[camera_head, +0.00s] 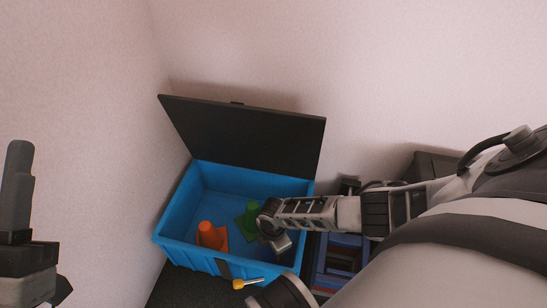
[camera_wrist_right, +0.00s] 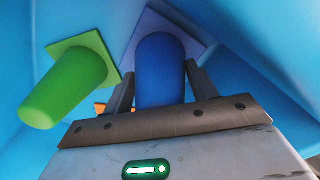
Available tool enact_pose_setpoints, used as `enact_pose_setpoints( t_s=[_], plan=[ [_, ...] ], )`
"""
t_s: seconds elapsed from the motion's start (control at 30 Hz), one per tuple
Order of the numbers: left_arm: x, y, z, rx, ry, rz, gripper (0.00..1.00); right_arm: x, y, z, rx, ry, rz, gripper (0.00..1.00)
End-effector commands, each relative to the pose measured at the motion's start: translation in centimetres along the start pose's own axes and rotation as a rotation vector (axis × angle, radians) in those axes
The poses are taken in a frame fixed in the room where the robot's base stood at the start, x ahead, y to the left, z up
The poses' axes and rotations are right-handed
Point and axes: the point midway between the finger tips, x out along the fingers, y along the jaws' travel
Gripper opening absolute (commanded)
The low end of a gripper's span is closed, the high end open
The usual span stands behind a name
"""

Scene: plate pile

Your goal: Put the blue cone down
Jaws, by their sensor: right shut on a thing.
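The blue cone (camera_wrist_right: 160,70) is between the fingers of my right gripper (camera_wrist_right: 158,88), which is shut on it. Its wide square base (camera_wrist_right: 185,24) is at the far end, inside the blue box (camera_head: 180,216). I cannot tell whether the base touches the floor of the box. My left gripper (camera_head: 20,215) is at the left edge, away from the box.
An orange cone (camera_head: 208,235) stands in the left part of the box. The dark lid (camera_head: 243,138) is open and leans back. A yellow-ended item (camera_head: 245,283) is at the box's front. Another blue container (camera_head: 340,262) stands to the right. Walls enclose the back and left.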

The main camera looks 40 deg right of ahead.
Motion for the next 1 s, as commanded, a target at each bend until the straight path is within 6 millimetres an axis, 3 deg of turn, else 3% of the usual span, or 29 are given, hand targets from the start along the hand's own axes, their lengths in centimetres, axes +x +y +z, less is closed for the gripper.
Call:
enact_pose_setpoints(
  t_s=[0.1,0.47,0.5,0.57,0.9,1.0],
  plan=[
    [0.0,0.4,-1.0,0.084,0.087,0.033,0.36,1.3,0.1,0.0,0.001,0.000,0.001,0.31],
    [0.2,0.5,-1.5,0.099,0.104,0.038,0.36,1.4,0.1,0.0,0.002,0.000,0.000,0.31],
    [0.2,0.5,-1.5,0.100,0.105,0.038,0.36,1.5,0.0,0.0,0.002,-0.001,0.000,0.60],
    [0.2,0.5,-1.5,0.099,0.104,0.038,0.36,1.4,0.0,0.0,0.001,0.000,0.000,0.77],
    [0.2,0.5,-1.5,0.098,0.105,0.038,0.36,1.3,0.0,0.1,0.001,-0.001,0.000,0.79],
    [0.4,0.2,-1.4,0.068,0.073,0.027,0.36,0.4,0.0,0.0,0.000,0.000,0.000,0.79]
  ],
)
